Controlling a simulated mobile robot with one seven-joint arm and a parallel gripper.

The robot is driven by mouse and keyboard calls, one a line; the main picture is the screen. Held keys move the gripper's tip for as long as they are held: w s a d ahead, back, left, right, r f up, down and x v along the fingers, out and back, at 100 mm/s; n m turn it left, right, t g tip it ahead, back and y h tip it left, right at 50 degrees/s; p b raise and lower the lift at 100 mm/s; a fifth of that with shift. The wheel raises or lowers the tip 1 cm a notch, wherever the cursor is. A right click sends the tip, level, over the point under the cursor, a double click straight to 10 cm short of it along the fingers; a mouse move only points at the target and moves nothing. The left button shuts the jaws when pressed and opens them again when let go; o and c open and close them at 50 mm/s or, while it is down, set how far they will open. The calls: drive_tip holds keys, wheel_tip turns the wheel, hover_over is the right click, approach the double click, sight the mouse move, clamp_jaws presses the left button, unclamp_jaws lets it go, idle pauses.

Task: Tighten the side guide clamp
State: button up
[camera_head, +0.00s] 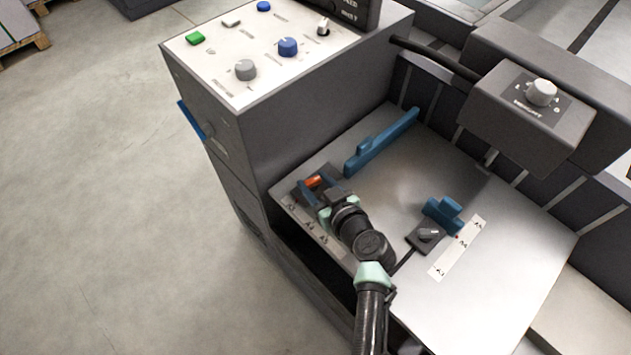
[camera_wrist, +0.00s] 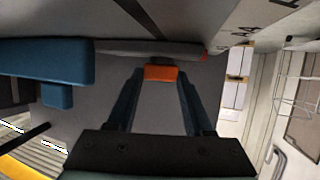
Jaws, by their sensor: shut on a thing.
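The side guide clamp shows as an orange clamp handle (camera_head: 314,181) on a dark block at the left of the grey metal feed table (camera_head: 500,280). My gripper (camera_head: 322,187) reaches over that block with its two blue fingers. In the wrist view the orange handle (camera_wrist: 160,73) sits between the fingertips (camera_wrist: 160,75), and they are shut on it. A smaller blue guide (camera_head: 443,213) stands near the middle, beside a black block with a dark lever (camera_head: 428,235).
A control box (camera_head: 270,130) with green, grey and blue knobs rises behind and left of my gripper. A grey housing with a white dial (camera_head: 541,92) overhangs the back right. Strips with paper-size marks (camera_head: 458,249) lie on the table. The table's right part is clear.

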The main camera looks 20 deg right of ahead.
clamp_jaws()
drive_tip(key=shift+a+m+h+p, duration=0.15)
drive_tip(key=shift+m+h+p, duration=0.15)
drive_tip(key=shift+h+p, duration=0.1)
drive_tip(key=shift+r+m+h+p, duration=0.15)
drive_tip(key=shift+m+h+p, duration=0.25)
drive_tip(key=shift+h+p, duration=0.2)
drive_tip(key=m+h+p, duration=0.2)
drive_tip(key=p, duration=0.2)
drive_tip(key=shift+a+r, duration=0.15)
drive_tip(key=m+h+p, duration=0.1)
drive_tip(key=p, duration=0.2)
drive_tip(key=shift+a+g, duration=0.2)
drive_tip(key=shift+g, duration=0.2)
drive_tip(key=shift+d+m+h+p, duration=0.1)
drive_tip(key=shift+m+h+p, duration=0.35)
drive_tip(key=shift+p, duration=0.35)
drive_tip(key=shift+f+m+h+p, duration=0.35)
drive_tip(key=shift+h+p, duration=0.2)
drive_tip(key=shift+p, duration=0.3)
